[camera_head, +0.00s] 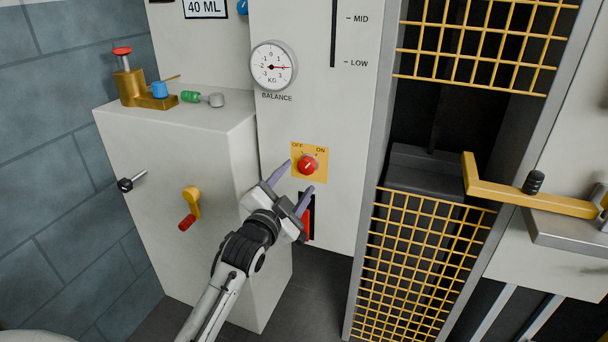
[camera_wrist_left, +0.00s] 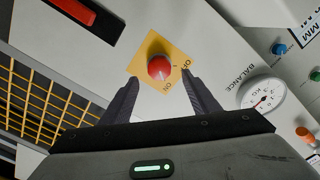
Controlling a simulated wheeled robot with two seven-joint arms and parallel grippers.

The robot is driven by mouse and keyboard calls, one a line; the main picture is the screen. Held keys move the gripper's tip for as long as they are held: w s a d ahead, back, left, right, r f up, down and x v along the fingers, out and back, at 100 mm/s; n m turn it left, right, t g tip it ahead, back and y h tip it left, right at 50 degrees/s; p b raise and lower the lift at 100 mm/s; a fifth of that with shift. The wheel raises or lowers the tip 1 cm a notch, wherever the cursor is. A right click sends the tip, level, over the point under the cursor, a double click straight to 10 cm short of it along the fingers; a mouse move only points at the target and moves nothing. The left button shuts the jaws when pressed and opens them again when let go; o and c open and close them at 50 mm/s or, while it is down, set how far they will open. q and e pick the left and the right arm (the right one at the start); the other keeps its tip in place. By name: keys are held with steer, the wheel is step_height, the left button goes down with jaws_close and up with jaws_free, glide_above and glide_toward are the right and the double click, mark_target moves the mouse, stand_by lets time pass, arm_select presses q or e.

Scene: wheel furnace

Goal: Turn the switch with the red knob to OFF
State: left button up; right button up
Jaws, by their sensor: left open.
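The red knob (camera_head: 308,165) sits on a yellow plate (camera_head: 322,177) marked OFF at its left and ON at its right, on the upright grey panel. In the left wrist view the red knob (camera_wrist_left: 159,68) shows just beyond and between my fingertips. My left gripper (camera_head: 298,176) is open, its two purple-grey fingers pointing at the plate from below. In the left wrist view my left gripper (camera_wrist_left: 160,80) holds nothing. I cannot tell for sure which mark the knob points to. My right gripper is not in view.
A red part in a dark slot (camera_head: 307,217) is just below the plate, close to my gripper. A balance dial (camera_head: 273,67) is above. A yellow crank (camera_head: 191,203) is on the cabinet at left. Yellow grilles (camera_head: 420,265) and a yellow lever (camera_head: 530,192) stand at right.

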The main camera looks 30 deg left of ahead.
mark_target(306, 168)
arm_select(q)
steer(key=x, duration=0.4)
steer(key=shift+w+b, duration=0.25)
steer(key=shift+b, duration=0.05)
steer(key=shift+w+a, duration=0.15)
steer(key=shift+w, duration=0.45)
steer(key=c, duration=1)
